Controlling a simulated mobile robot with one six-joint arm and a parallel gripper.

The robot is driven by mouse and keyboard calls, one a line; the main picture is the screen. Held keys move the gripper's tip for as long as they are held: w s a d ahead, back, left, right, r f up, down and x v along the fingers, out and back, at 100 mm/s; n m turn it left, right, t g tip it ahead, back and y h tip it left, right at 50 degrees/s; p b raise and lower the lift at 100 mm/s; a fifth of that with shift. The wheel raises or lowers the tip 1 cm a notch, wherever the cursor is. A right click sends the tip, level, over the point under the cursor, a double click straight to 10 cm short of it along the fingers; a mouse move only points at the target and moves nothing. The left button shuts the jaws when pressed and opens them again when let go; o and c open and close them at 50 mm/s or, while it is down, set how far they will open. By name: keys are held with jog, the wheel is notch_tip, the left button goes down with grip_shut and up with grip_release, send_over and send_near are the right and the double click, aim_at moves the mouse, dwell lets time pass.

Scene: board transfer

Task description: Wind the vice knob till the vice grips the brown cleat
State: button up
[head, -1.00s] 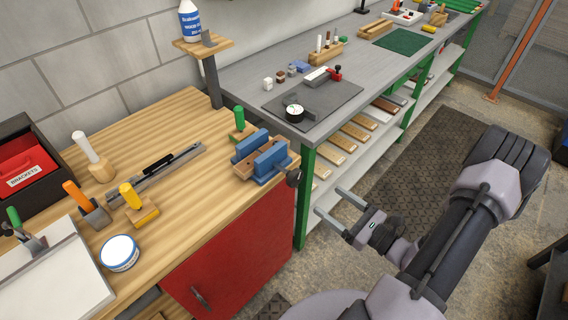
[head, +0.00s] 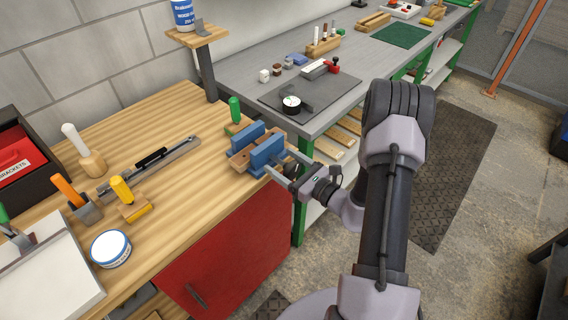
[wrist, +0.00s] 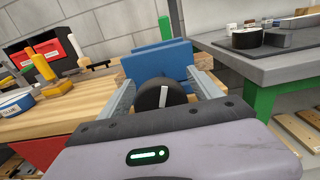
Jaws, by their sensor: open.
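The vice has two blue jaws (head: 266,152) and stands at the right front corner of the wooden bench; the jaws also show in the wrist view (wrist: 158,66). Brown wood (head: 241,161) shows between and beside the jaws; I cannot tell the cleat's edges clearly, nor whether the jaws touch it. The black vice knob (wrist: 161,96) with a white mark faces my wrist camera. My gripper (head: 279,161) is open, its two fingers either side of the knob. In the head view the knob is mostly hidden by the fingers. I cannot tell whether the fingers touch it.
A green-handled tool (head: 235,110) stands just behind the vice. A metal rail (head: 150,168), a yellow-handled tool (head: 124,191) and a round tin (head: 110,248) are further left. The grey bench (head: 240,72) is behind on the right. A red cabinet door (head: 225,255) is below.

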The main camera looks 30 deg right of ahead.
jog(key=shift+c, duration=0.4)
jog(key=c, duration=1.2)
jog(key=shift+c, duration=0.2)
jog(key=shift+m, duration=0.3)
jog(key=m+p, duration=0.4)
jog(key=m, duration=0.4)
jog(key=shift+d+f+p, duration=0.1)
jog(key=shift+d+p, duration=0.05)
jog(key=shift+p, duration=0.25)
jog(key=o, duration=1.3)
